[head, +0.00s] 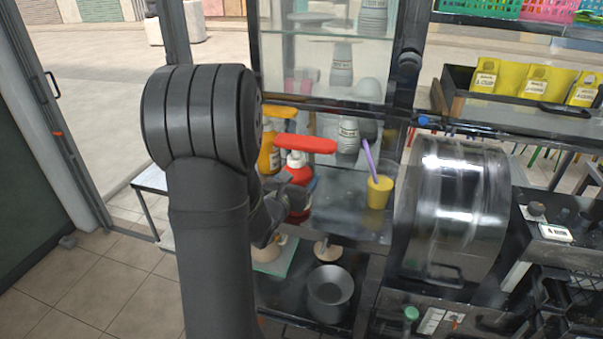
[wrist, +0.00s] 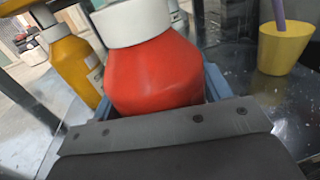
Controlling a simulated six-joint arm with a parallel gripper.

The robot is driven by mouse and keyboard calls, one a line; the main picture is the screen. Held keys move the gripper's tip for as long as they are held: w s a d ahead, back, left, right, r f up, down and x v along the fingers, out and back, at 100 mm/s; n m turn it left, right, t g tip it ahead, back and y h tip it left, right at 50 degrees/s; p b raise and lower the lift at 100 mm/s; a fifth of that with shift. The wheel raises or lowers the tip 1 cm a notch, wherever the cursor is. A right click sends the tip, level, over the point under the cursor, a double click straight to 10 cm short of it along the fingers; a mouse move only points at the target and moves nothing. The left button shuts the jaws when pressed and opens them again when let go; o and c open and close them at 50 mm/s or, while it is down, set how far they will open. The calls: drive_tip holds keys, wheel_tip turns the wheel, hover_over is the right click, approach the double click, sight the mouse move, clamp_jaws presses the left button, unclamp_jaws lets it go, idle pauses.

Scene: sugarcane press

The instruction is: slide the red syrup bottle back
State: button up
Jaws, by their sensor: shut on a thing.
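The red syrup bottle (head: 299,184) stands on the metal shelf, with a white collar and a flat red pump top. In the wrist view the red bottle (wrist: 155,75) fills the middle, upright or nearly so, with its top out of frame. My gripper (head: 285,190) is shut on the bottle's body from the near side; blue-grey finger parts show on both sides of it in the wrist view (wrist: 158,90). My arm hides part of the shelf to the left in the head view. The bottle's base is hidden by the gripper in the wrist view.
An orange-yellow pump bottle (head: 268,150) stands close on the left. A yellow cup (head: 379,192) with a purple straw stands on the right, with bare shelf between. A glass cabinet (head: 325,60) rises behind. A large metal drum (head: 455,210) is further right.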

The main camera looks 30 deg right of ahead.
drive_tip(key=shift+s+a, duration=0.2)
drive_tip(key=shift+s, duration=0.05)
drive_tip(key=o, duration=1.9)
drive_tip(key=shift+o, duration=0.2)
drive_tip(key=shift+a, duration=0.1)
drive_tip(key=v, duration=1.7)
drive_tip(key=x, duration=1.5)
